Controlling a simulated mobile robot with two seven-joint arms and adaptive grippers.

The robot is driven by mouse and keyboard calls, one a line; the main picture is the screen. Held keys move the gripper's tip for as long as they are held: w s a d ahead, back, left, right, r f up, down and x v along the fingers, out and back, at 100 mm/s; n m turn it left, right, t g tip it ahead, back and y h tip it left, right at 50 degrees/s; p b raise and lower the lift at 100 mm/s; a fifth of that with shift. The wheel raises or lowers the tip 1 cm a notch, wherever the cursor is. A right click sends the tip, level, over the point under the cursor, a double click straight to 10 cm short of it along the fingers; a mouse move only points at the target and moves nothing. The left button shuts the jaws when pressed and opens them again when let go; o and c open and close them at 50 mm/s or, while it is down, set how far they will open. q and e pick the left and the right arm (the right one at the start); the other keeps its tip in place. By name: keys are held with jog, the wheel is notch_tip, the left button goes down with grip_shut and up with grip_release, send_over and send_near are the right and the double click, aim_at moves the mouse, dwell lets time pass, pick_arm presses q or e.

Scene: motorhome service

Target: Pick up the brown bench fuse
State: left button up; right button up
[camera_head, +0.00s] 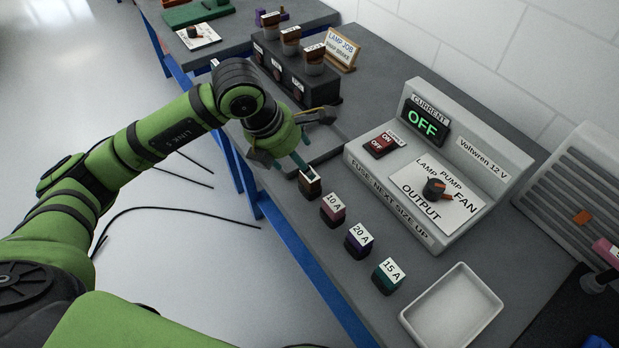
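The brown bench fuse (310,186) stands on the grey bench at the far end of a row of labelled fuses. Its top label is partly hidden. My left gripper (297,158) points down just behind and above it, with its knuckles spread and teal fingertips apart. It looks open, with nothing seen between the fingers. Whether a fingertip touches the fuse cannot be told. My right gripper is out of view.
Nearby stand the 10 A fuse (333,210), 20 A fuse (358,241) and 15 A fuse (388,277). The Voltwren supply (385,190), reading OFF, is right of the row. A white tray (407,316) sits in front. A dark fuse block (325,90) with brown fuses stands behind.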

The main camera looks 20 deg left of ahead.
aim_at(310, 182)
pick_arm(q)
jog(key=p+x, duration=0.1)
jog(key=x, duration=0.2)
jog(key=p+x, duration=0.2)
jog(key=x, duration=0.1)
jog(key=shift+s+d+f, duration=0.1)
jog(key=shift+s+d, duration=0.1)
jog(key=shift+d, duration=0.05)
jog(key=shift+w+f, duration=0.1)
jog(key=shift+f, duration=0.2)
jog(key=c, duration=1.2)
